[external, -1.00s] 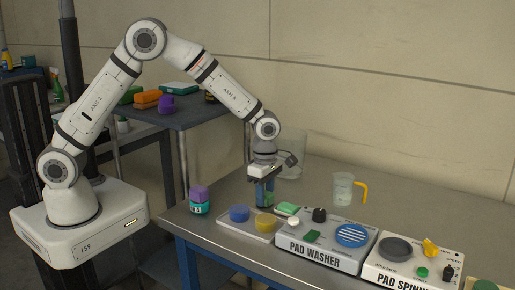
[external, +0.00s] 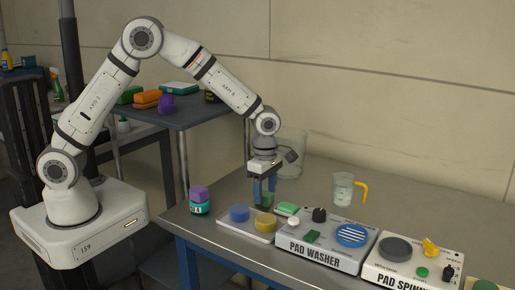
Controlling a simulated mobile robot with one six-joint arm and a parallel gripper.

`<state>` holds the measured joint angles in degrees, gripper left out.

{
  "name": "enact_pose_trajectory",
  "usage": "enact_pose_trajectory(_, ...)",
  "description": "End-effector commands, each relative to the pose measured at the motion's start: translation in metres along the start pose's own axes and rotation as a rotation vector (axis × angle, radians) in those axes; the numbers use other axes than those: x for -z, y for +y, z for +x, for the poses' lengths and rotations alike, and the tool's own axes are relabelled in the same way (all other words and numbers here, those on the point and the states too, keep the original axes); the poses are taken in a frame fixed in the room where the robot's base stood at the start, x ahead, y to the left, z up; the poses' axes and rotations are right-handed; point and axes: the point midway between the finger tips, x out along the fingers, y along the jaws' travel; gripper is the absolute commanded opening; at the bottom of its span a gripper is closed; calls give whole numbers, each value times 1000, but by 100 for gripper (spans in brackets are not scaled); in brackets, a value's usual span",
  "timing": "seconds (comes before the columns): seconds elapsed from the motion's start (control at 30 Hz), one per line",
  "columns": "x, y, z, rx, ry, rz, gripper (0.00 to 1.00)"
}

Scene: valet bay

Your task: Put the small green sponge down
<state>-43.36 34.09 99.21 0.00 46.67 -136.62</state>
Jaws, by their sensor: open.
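The small green sponge (external: 267,199) is a dark green block low between my fingertips, at the table top behind the pad tray. The fingers partly hide it, and I cannot tell whether either one touches it. My gripper (external: 264,191) points straight down with its blue fingers open on either side of the sponge.
The pad washer (external: 321,255) is to the right. A purple-capped jar (external: 199,207) stands left, a clear container (external: 292,165) behind. Bare table lies around the measuring jug (external: 343,187).

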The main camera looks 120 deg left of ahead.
Motion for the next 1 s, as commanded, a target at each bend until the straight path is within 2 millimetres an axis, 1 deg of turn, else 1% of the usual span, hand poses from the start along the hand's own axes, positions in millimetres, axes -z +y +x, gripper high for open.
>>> enact_pose_trajectory(0.3, 0, 0, -68, -3, -4, 0, 55)
enact_pose_trajectory(0.4, 0, 0, -85, -2, -2, 0, 55)
enact_pose_trajectory(0.5, 0, 0, -98, -2, -2, 0, 55)
enact_pose_trajectory(0.63, 0, 0, -106, 0, -1, 0, 55)
enact_pose_trajectory(0.87, 0, 0, -108, 0, 0, 1, 55)
enact_pose_trajectory(0.93, -1, -4, -110, -1, -1, 21, 55)
enact_pose_trajectory(1.0, -3, -16, -117, -7, -8, 92, 55)
